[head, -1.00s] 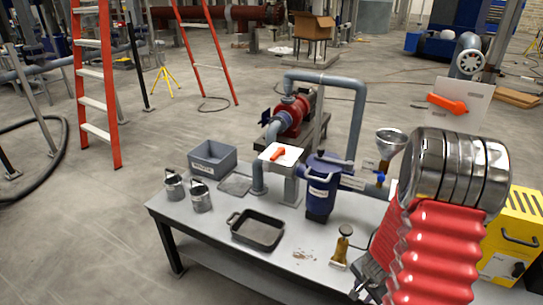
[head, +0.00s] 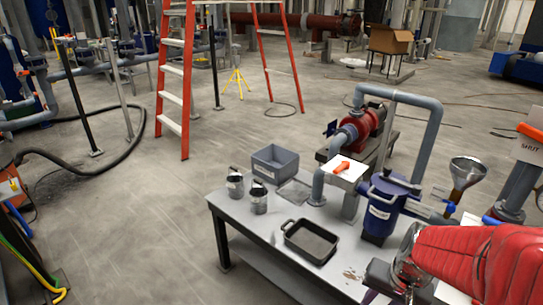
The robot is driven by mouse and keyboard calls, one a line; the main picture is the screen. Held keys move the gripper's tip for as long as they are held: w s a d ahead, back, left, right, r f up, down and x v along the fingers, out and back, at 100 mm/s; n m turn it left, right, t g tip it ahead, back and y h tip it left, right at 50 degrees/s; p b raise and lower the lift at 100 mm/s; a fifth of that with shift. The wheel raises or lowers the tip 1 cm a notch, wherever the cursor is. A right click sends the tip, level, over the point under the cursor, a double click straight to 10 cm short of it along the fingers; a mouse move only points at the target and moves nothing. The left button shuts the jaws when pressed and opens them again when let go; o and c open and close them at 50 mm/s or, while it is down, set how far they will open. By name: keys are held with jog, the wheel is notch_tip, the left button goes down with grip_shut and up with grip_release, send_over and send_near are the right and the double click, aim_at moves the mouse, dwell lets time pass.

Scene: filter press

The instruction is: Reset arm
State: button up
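My arm in its red ribbed sleeve reaches in from the right edge of the head view, low over the right end of the grey table (head: 290,268). My gripper (head: 386,278) is the dark grey part at its end, beside a shiny metal cuff. It is small and partly cut off by the lower edge, and its fingers cannot be made out. Nothing can be clearly seen in its grasp. The blue filter vessel (head: 384,205) stands behind the arm. The black tray (head: 311,242) lies to the gripper's left, apart from it.
Two metal cans (head: 259,198) and a grey bin (head: 276,162) stand at the table's left end. A metal funnel (head: 467,171) and a red pump (head: 362,124) are behind. A red ladder (head: 174,80) stands on the floor.

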jog(key=s+a+r+n+t, duration=0.2)
jog(key=s+a+r+n, duration=0.1)
jog(key=r, duration=0.5)
jog(key=s+a+r+n+t+h, duration=0.1)
jog(key=s+a+r+n, duration=0.1)
jog(key=a+r, duration=0.3)
notch_tip(320, 180, up, 3)
jog(key=shift+s+a+f+n+t, duration=0.1)
jog(key=shift+s+a+n+t, duration=0.3)
jog(key=shift+s, duration=0.05)
jog(key=shift+c, duration=0.7)
dwell(1.0)
